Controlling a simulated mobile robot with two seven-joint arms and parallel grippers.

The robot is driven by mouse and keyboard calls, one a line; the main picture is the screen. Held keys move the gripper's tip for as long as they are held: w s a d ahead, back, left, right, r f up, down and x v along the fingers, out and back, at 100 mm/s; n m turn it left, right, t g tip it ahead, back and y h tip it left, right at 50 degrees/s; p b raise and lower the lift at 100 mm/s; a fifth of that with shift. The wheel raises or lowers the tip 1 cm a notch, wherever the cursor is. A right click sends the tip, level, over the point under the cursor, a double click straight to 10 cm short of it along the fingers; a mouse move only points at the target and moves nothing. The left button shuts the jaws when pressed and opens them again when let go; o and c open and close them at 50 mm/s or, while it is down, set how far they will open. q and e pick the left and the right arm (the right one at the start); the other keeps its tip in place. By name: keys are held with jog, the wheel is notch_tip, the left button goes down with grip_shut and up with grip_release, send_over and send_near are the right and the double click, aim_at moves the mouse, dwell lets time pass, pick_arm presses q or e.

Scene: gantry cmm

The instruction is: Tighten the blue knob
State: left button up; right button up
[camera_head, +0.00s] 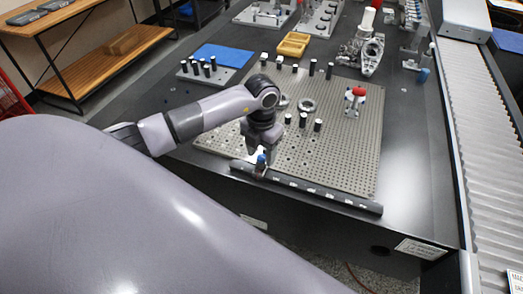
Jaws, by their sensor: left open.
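A small blue knob (261,159) shows at the front left edge of the perforated metal plate (345,165), by a dark bar with pale labels (325,195). My left arm reaches in from the left and bends down over it. My left gripper (260,150) is open, right above or around the knob; I cannot tell whether the fingers touch it. The wrist hides part of the plate and the gripper's fingers are small here. Another blue-topped part (424,74) stands at the back right of the table. My right gripper is not in view.
On the plate are several black pins, a metal ring (307,105) and a red-topped clamp (355,97). Behind are a yellow tray (293,44), a blue pad (222,56) and a metal casting (361,54). A roller conveyor (488,130) runs along the right.

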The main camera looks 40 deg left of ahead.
aim_at(261, 156)
pick_arm(q)
grip_shut()
jog(key=shift+w+f+m+b, duration=0.1)
jog(key=shift+f+m+b, duration=0.05)
jog(key=shift+m+b, duration=0.7)
jog(key=m+b, duration=0.1)
jog(key=m, duration=0.2)
grip_release()
jog(key=shift+r, duration=3.75)
